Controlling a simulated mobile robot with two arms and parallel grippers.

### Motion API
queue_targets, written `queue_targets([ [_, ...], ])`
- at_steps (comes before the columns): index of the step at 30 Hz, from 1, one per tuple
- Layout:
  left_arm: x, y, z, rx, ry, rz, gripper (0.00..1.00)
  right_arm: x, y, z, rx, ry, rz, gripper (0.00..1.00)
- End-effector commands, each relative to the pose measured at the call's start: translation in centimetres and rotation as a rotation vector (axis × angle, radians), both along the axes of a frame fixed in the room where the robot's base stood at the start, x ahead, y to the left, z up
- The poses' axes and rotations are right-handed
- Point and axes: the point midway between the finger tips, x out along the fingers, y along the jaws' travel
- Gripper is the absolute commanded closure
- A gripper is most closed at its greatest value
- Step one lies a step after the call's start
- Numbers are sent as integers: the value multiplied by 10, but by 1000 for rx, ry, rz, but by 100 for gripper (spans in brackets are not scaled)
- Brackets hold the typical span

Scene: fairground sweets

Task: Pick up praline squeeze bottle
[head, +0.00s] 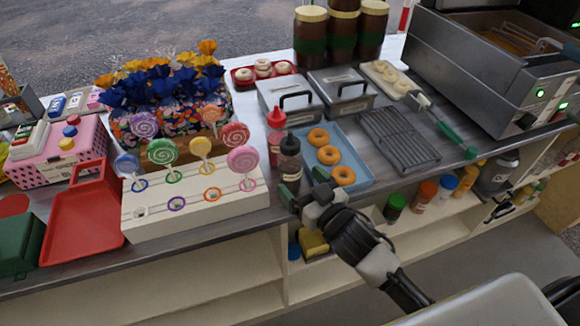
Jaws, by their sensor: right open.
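The dark brown squeeze bottle (290,170), which I take to be the praline one, stands upright on the counter. It is right of the white lollipop stand and beside the blue doughnut tray. A red squeeze bottle (275,138) stands just behind it. My right gripper (303,188) is open, low at the counter's front edge, close to the dark bottle's lower right side. Its fingers appear empty; I cannot tell whether one touches the bottle. My left gripper is not in view.
The white lollipop stand (190,215) is close on the left. The blue tray (359,179) with ring doughnuts is close on the right. Lidded metal containers (284,97) stand behind. Shelves with jars (394,207) lie below the counter's front edge.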

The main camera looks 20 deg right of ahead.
Motion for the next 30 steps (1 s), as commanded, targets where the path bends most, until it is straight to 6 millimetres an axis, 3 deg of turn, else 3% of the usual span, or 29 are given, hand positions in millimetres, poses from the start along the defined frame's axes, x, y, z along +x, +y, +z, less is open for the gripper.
queue_targets([
  [9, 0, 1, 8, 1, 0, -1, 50, 41, 15, 4, -1, 0, -1, 15],
  [18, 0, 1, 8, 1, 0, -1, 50, 46, 17, 3, 0, 1, 0, 15],
  [26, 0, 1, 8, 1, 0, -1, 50, 46, 16, 3, -1, 0, 0, 53],
  [30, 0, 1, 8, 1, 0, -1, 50, 46, 16, 4, -1, -1, 0, 55],
])
